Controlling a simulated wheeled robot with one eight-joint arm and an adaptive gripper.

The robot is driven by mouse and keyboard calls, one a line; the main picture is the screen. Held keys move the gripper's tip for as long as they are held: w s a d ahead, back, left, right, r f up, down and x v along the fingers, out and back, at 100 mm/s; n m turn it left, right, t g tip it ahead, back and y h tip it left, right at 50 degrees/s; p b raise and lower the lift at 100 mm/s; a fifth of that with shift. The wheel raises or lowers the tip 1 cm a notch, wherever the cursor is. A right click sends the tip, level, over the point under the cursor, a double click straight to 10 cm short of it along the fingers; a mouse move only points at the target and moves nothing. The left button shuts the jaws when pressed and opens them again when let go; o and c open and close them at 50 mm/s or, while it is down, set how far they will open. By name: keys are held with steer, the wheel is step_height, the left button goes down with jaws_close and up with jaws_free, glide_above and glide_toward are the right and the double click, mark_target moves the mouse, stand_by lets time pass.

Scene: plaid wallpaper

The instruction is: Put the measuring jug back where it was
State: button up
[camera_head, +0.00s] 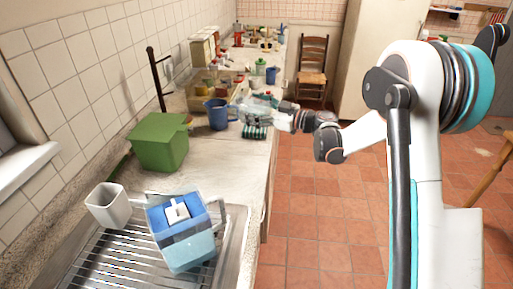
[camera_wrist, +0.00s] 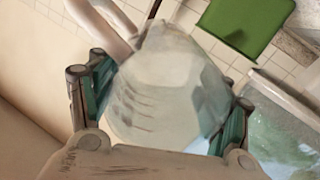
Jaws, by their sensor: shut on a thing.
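The measuring jug (camera_wrist: 165,85) is a cloudy, see-through vessel with faint marks on its side and a pale handle at upper left. In the wrist view it sits between the two teal-padded fingers of my gripper (camera_wrist: 165,115), which is shut on it. In the head view the jug (camera_head: 254,109) shows small and pale at the end of my outstretched arm, over the right part of the counter. My gripper (camera_head: 268,114) is partly hidden there. I cannot tell whether the jug's base touches the counter.
A blue pitcher (camera_head: 217,115) stands just left of the jug. A green box (camera_head: 160,143) is nearer, also seen in the wrist view (camera_wrist: 246,24).

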step_height(320, 180, down, 14)
steer(key=b, duration=0.4)
steer(key=shift+f+b, duration=0.1)
steer(key=shift+b, duration=0.3)
steer(key=shift+f, duration=0.25)
steer(key=o, duration=1.2)
steer(key=shift+r, duration=0.1)
